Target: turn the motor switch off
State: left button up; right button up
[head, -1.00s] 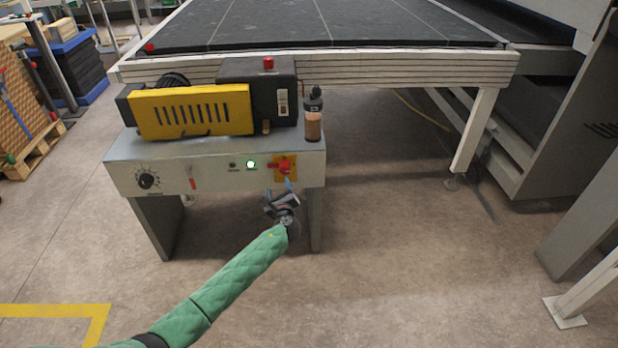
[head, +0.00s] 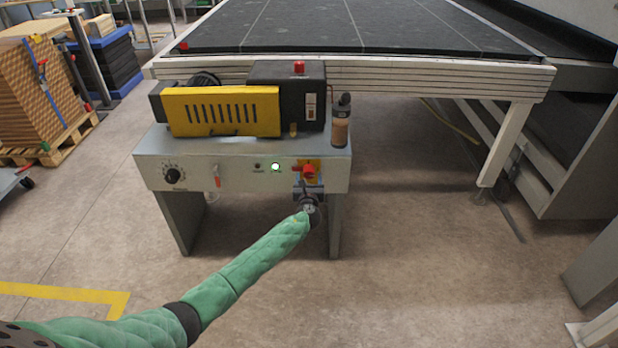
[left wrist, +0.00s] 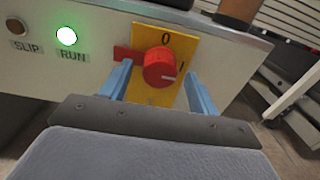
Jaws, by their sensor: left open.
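The motor switch is a red rotary knob (left wrist: 159,67) on a yellow plate (left wrist: 180,48) marked 0 at the top and I at the right. Its red handle points left in the left wrist view. In the head view the red knob (head: 309,172) sits at the right of the grey control panel. My left gripper (left wrist: 158,88) is open, with its blue fingers on either side of the knob. I cannot tell whether they touch it. In the head view the left gripper (head: 308,188) is just below the knob. My right gripper is out of view.
The green RUN lamp (left wrist: 67,36) is lit and the SLIP lamp (left wrist: 16,26) is dark. The panel also has a black dial (head: 173,176) and a small red lever (head: 217,176). A bottle (head: 340,122) stands above the knob. The floor in front is clear.

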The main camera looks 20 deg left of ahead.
pick_arm(q)
jog(key=shift+w+a, duration=0.15)
jog(key=shift+w, duration=0.35)
